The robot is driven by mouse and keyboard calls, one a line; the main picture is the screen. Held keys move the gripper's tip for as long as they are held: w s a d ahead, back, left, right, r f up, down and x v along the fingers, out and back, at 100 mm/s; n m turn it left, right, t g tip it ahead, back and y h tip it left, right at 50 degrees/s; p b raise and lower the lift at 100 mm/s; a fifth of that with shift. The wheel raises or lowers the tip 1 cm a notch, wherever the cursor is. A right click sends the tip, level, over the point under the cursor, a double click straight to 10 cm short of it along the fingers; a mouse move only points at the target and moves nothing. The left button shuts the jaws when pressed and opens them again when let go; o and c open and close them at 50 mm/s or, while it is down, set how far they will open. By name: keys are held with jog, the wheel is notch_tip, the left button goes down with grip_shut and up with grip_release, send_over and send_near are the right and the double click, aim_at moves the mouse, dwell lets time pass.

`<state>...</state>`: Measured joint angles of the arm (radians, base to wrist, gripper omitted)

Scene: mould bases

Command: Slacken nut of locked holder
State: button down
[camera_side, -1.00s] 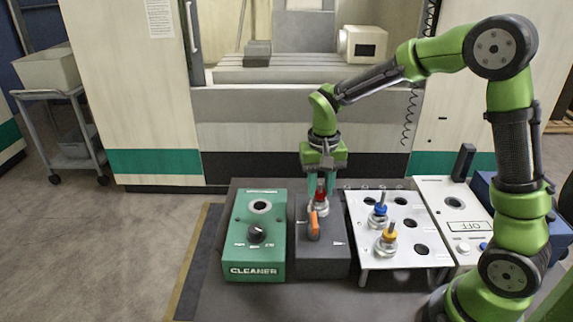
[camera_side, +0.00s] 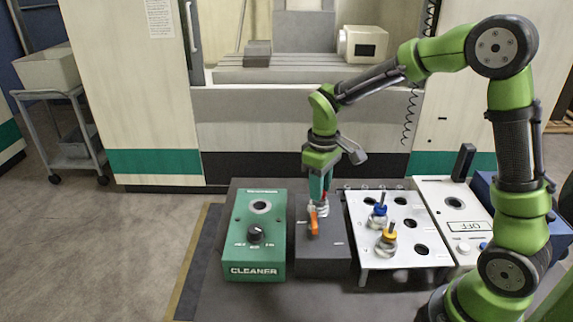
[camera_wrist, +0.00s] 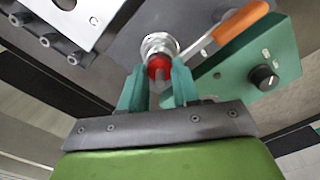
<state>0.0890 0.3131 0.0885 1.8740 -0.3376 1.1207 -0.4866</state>
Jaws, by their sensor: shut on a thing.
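The locked holder (camera_side: 321,210) is a silver collar with a red nut, standing upright in the dark grey block (camera_side: 322,262). In the wrist view the red nut (camera_wrist: 159,67) sits between the green fingertips, with the silver collar (camera_wrist: 159,44) beyond it. My gripper (camera_wrist: 157,80) points down and is shut on the red nut; it also shows in the side view (camera_side: 320,196). In the side view the fingers hide most of the nut. An orange-handled lever (camera_side: 313,222) is at the front of the block, beside the collar.
The green CLEANER box (camera_side: 257,256) is close on the left. On the right, a white plate (camera_side: 362,262) with round holes carries a blue-nut holder (camera_side: 379,211) and a yellow-nut holder (camera_side: 389,238). Further right is a pale box with an OFF display (camera_side: 466,227).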

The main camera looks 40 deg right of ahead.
jog(key=shift+n, duration=0.5)
jog(key=c, duration=0.8)
grip_release()
notch_tip(320, 180, up, 17)
jog(key=s+a+f+m+t+y, duration=0.1)
jog(key=s+a+f+m+t, duration=0.1)
jog(key=s, duration=0.5)
jog(key=s+a+f+m+t+y, duration=0.1)
jog(key=s+f+m+t, duration=0.1)
jog(key=s+m+t, duration=0.3)
jog(key=s, duration=0.3)
jog(key=shift+s+a, duration=0.25)
jog(key=shift+a, duration=0.15)
